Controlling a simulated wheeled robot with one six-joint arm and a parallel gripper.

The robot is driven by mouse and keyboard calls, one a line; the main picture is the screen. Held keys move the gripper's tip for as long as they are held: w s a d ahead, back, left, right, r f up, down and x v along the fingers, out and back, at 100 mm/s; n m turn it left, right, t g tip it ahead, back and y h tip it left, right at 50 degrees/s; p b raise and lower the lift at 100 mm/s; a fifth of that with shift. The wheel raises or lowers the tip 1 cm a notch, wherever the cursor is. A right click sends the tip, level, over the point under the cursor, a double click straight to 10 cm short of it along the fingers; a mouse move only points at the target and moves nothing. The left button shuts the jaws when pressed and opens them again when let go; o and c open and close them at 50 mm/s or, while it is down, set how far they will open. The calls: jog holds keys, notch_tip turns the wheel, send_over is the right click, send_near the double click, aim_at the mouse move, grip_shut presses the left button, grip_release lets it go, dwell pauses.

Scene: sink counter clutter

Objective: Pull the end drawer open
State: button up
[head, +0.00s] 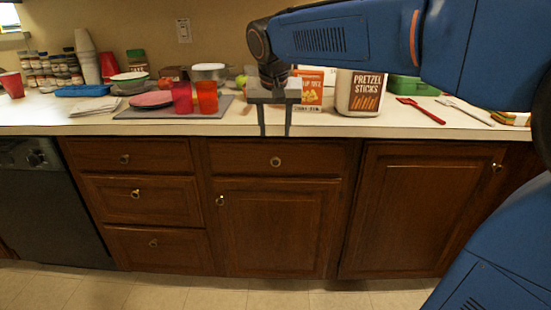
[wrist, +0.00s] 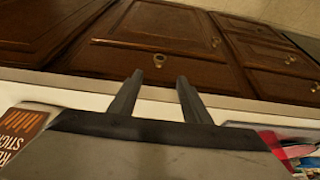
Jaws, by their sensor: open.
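The wooden cabinet under the counter has a wide drawer (head: 300,157) with a round knob (head: 275,162); the drawer is closed. To its left is a stack of three closed drawers: top (head: 155,158), middle (head: 165,200) and bottom (head: 180,250), each with a knob. I cannot tell which one is called the end drawer. My gripper (head: 275,132) is open and empty at the counter's front edge, above the wide drawer's knob. In the wrist view, inverted, this knob (wrist: 158,60) shows just beyond and between the open fingertips (wrist: 160,80), with no visible contact.
The counter (head: 225,127) holds red cups (head: 207,97), a pink bowl (head: 151,99), a pretzel sticks container (head: 358,93) and a red utensil (head: 422,110). Cabinet doors (head: 270,225) are closed below and right. A dark appliance (head: 45,200) stands left. The floor (head: 200,287) in front is clear.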

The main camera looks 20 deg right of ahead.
aim_at(276, 159)
jog(key=x, duration=1.4)
jog(key=shift+c, duration=0.4)
grip_shut()
jog(key=shift+s, duration=0.1)
